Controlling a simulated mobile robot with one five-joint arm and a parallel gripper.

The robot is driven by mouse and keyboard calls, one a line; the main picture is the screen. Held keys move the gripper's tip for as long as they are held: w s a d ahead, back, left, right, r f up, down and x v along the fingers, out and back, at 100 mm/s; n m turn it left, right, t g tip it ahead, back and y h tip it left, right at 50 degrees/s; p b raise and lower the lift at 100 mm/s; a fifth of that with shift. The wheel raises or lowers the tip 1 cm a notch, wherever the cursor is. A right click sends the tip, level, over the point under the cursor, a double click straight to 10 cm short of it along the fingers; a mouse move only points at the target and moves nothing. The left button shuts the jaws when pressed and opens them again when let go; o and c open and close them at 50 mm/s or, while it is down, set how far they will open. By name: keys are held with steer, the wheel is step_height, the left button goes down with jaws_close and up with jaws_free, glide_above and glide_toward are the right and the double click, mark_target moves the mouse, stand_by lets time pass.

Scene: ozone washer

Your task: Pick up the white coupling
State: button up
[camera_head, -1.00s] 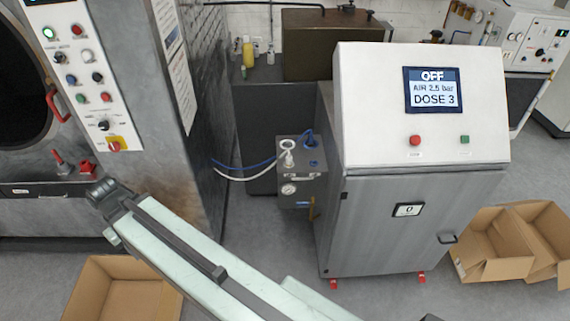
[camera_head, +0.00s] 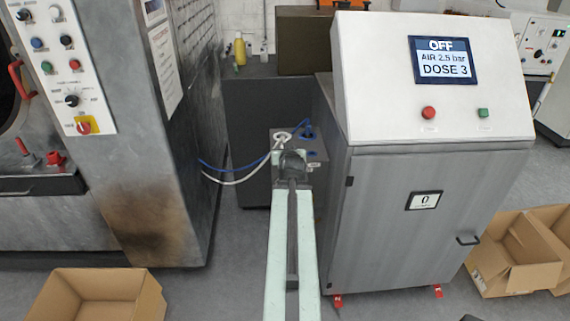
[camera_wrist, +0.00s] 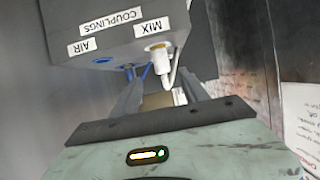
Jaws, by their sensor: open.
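The white coupling (camera_wrist: 159,62) shows in the wrist view at the brass-rimmed MIX port of a grey box (camera_wrist: 120,22). A white hose runs beside it. My gripper (camera_wrist: 160,84) is open, its two fingers pointing toward the coupling. The coupling appears just beyond the fingertips, roughly between them, and I see no contact. In the head view a white ring-shaped part (camera_head: 282,136) shows on the box top, just behind the end of my arm. My arm hides my fingers and part of the box there.
A blue hose (camera_head: 235,166) and a white hose (camera_head: 232,182) run left from the box to a grey machine (camera_head: 165,150). A grey cabinet (camera_head: 425,240) with a screen stands close on the right. Cardboard boxes (camera_head: 95,300) (camera_head: 515,255) lie on the floor.

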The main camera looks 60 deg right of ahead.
steer(key=b+x, duration=0.3)
steer(key=x, duration=0.5)
steer(key=shift+w+a, duration=0.1)
steer(key=shift+a, duration=0.05)
jaws_close()
